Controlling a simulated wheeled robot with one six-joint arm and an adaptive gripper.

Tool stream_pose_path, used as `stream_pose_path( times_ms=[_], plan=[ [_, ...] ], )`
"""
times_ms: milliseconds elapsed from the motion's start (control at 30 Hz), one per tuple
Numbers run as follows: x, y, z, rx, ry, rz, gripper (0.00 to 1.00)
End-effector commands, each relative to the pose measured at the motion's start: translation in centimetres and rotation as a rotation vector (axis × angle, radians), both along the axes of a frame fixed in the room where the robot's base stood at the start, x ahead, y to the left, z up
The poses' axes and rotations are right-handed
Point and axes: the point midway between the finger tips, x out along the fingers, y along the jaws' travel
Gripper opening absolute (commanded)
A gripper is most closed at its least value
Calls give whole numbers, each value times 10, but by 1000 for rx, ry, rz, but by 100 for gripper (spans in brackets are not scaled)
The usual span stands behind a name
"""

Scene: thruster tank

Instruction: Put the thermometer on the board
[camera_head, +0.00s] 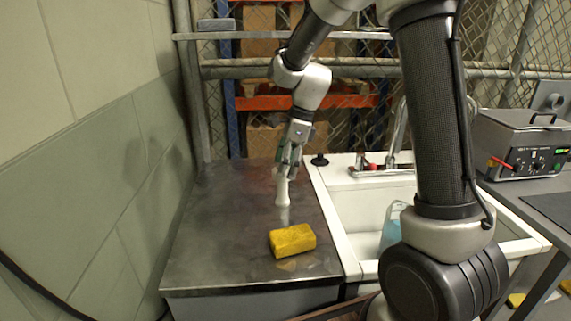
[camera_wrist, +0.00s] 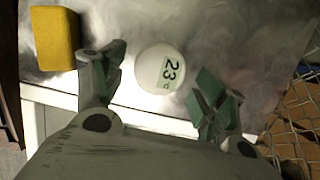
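The thermometer (camera_head: 283,190) is a slim white piece standing upright on the dark metal worktop (camera_head: 215,235). In the wrist view my gripper (camera_wrist: 160,88) is open, with one finger on each side of the thermometer and a visible gap to both. I cannot tell for sure which surface is the board; a dark flat panel (camera_head: 552,206) lies at the right edge of the head view.
A yellow sponge (camera_head: 292,240) lies on the worktop in front of the thermometer. A white sink (camera_head: 345,225) with a tap adjoins on the right, with a bluish bottle (camera_head: 390,228) in it. A grey control device (camera_head: 525,143) stands at right. A wall bounds the left.

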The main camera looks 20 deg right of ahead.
Motion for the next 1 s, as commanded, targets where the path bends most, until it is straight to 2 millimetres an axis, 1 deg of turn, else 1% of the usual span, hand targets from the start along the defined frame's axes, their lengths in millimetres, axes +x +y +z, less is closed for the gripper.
stream_pose_path(
  times_ms=[233,367,467,700,833,900,1000],
  plan=[
    [0,0,1,0,0,0,72],
    [0,-3,12,1,-3,-2,72],
    [0,-8,30,1,-5,-1,72],
    [-2,-23,82,1,-5,-1,72],
    [-3,-30,103,0,-3,-2,72],
    [-3,-32,110,0,-2,-1,72],
    [-4,-34,116,0,-1,0,72]
  ],
)
